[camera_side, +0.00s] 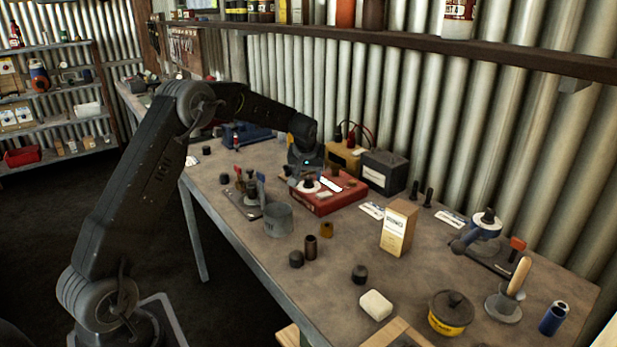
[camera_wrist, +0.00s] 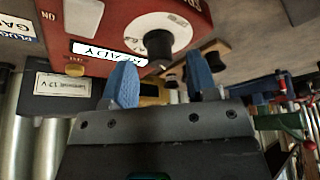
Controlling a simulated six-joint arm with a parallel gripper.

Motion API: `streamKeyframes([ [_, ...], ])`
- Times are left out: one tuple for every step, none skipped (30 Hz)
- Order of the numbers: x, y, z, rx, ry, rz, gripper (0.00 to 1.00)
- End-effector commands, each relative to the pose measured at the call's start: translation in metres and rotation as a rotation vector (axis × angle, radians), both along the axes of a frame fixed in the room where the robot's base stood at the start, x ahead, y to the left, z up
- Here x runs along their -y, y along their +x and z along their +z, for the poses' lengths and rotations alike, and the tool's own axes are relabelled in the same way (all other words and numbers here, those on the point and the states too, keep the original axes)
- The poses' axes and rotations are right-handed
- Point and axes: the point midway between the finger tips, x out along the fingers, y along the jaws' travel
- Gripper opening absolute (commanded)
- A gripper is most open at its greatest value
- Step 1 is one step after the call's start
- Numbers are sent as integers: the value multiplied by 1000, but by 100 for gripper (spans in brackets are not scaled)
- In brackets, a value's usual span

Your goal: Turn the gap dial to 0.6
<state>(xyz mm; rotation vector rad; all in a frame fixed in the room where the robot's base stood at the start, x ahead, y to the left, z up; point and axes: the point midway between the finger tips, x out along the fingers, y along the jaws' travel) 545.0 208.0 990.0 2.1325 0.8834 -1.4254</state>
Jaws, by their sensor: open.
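The red box (camera_side: 340,197) sits on the bench near the back wall. It carries a dial with a white disc (camera_wrist: 135,31) and a dark knob (camera_wrist: 160,44); its scale and setting are too small to read. In the side view the white disc (camera_side: 306,187) shows at the box's left end, under my gripper (camera_side: 305,172). In the wrist view my gripper (camera_wrist: 160,66) is open, its two blue fingers apart and empty. The knob appears just beyond the gap between the fingertips; I cannot tell whether they touch it.
A lit READY sign (camera_wrist: 109,53) and a yellow button (camera_wrist: 75,70) are on the box. A dark battery (camera_side: 384,172) and a yellow unit (camera_side: 343,158) stand behind it. A grey tin (camera_side: 278,219) and a clamp-like stand (camera_side: 247,195) are close in front and left.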

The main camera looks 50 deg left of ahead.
Motion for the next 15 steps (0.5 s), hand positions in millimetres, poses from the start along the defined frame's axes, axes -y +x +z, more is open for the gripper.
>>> streamKeyframes([
  [-2,2,-5,0,0,1,53],
  [-3,2,-8,0,0,1,53],
  [-3,3,-10,0,0,1,53],
  [-4,3,-12,0,0,1,53],
  [-4,4,-13,0,0,1,53],
  [-4,4,-14,1,0,1,53],
  [-5,4,-14,1,0,1,53],
  [-5,4,-15,1,0,1,53],
  [-5,5,-15,1,0,1,53],
  [-5,5,-15,1,1,0,53],
  [-5,5,-15,1,1,0,53],
  [-5,5,-15,1,1,0,53],
  [-5,5,-15,1,1,0,53],
  [-5,5,-15,1,1,0,53],
  [-5,4,-15,1,1,0,51],
])
